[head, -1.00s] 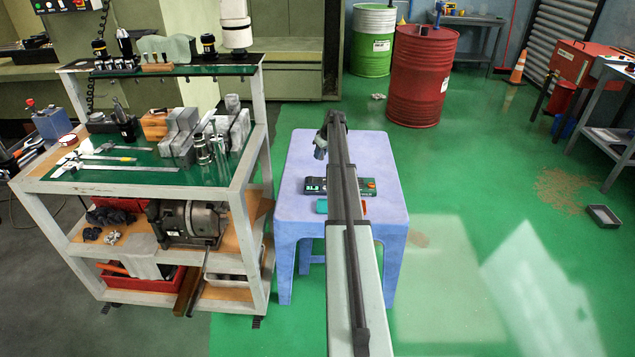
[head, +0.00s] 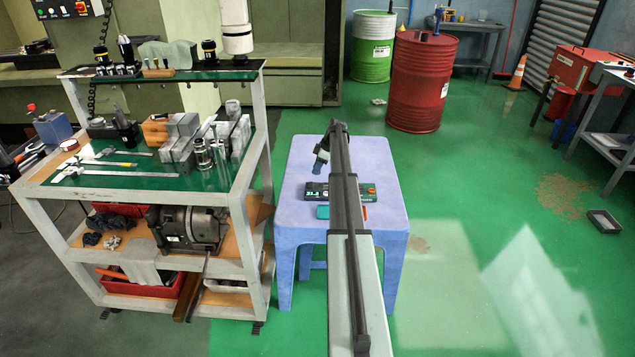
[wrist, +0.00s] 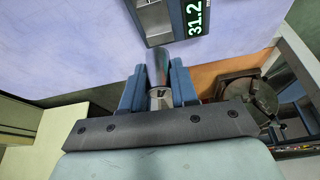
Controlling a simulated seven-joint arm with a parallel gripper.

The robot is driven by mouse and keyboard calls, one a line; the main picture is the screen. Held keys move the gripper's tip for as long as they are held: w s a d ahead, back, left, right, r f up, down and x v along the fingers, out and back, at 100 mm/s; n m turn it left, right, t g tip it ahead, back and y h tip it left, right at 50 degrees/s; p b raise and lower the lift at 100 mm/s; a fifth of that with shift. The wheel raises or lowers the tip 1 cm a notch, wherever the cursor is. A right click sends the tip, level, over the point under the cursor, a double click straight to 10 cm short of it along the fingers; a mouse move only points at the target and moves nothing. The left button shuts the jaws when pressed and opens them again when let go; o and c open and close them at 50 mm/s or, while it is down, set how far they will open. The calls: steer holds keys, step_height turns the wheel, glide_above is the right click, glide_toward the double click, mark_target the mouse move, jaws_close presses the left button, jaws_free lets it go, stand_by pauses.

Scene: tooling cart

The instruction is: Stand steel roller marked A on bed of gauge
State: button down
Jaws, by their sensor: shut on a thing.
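My gripper (wrist: 157,78) is shut on a shiny steel roller (wrist: 160,97), held between its blue fingers. A dark mark shows on the roller's near end, but I cannot read it surely. In the head view my gripper (head: 320,160) is over the blue table, just behind the gauge (head: 316,191). The gauge shows a green readout and is partly hidden by my arm. In the wrist view the gauge (wrist: 160,22) is at the top, its display reading 31.2, beyond the roller's far end. I cannot tell whether roller and gauge touch.
The blue table (head: 382,175) has bare room around the gauge. A red drum (head: 420,85) stands behind right.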

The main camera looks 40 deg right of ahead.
mark_target(314, 186)
steer(key=shift+f, duration=3.4)
steer(key=shift+f, duration=0.15)
steer(key=c, duration=0.9)
jaws_free()
steer(key=shift+o, duration=0.2)
steer(key=v, duration=1.2)
